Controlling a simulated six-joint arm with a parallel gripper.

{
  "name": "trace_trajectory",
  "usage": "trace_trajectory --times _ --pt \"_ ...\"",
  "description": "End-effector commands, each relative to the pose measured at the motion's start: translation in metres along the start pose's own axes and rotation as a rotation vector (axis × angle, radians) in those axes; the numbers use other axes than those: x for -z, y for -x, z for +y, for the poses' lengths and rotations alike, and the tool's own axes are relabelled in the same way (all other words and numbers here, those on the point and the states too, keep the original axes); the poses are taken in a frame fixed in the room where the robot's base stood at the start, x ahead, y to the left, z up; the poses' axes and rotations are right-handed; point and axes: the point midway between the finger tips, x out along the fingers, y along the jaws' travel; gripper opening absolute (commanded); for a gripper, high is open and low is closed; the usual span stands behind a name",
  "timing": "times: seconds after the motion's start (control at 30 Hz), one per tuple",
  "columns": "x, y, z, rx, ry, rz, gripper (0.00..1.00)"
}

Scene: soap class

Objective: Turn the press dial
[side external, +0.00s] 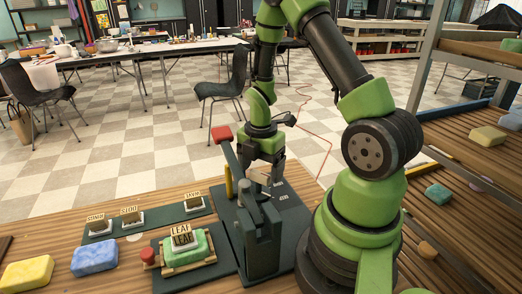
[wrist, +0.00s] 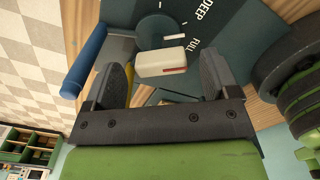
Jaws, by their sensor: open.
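The press (side external: 258,235) stands on a dark base plate on the wooden table, with a red-ended lever (side external: 222,134) raised. In the wrist view, a round dark dial (wrist: 153,30) lies on a plate lettered DEEP and FULL. A pale block with a red stripe (wrist: 161,63) stands at the dial's lower edge; I cannot tell whether it is the dial's grip. My gripper (wrist: 165,75) is open, with a finger on each side of this block and visible gaps. In the side view my gripper (side external: 262,178) is low behind the press, partly hiding the dial's area.
Left of the press, a green soap (side external: 186,250) sits in a fixture with a LEAF stamp. Several stamps stand on a dark strip (side external: 145,222) behind it. A blue soap (side external: 95,258) and yellow soap (side external: 27,273) lie farther left. A blue bar (wrist: 85,62) is beside my left finger.

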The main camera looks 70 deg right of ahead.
Motion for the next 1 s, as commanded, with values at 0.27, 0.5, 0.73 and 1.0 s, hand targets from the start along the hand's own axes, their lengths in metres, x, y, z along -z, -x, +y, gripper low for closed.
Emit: trace_trajectory --times 0.27,0.5,0.73,1.0 --pt "0.000 0.051 0.001 -0.008 -0.002 -0.003 0.81" --pt "0.000 0.082 0.000 -0.004 0.000 -0.002 0.81" --pt "0.000 0.087 0.000 -0.001 -0.002 0.000 0.81" --pt "0.000 0.092 0.000 -0.003 -0.001 -0.001 0.46"
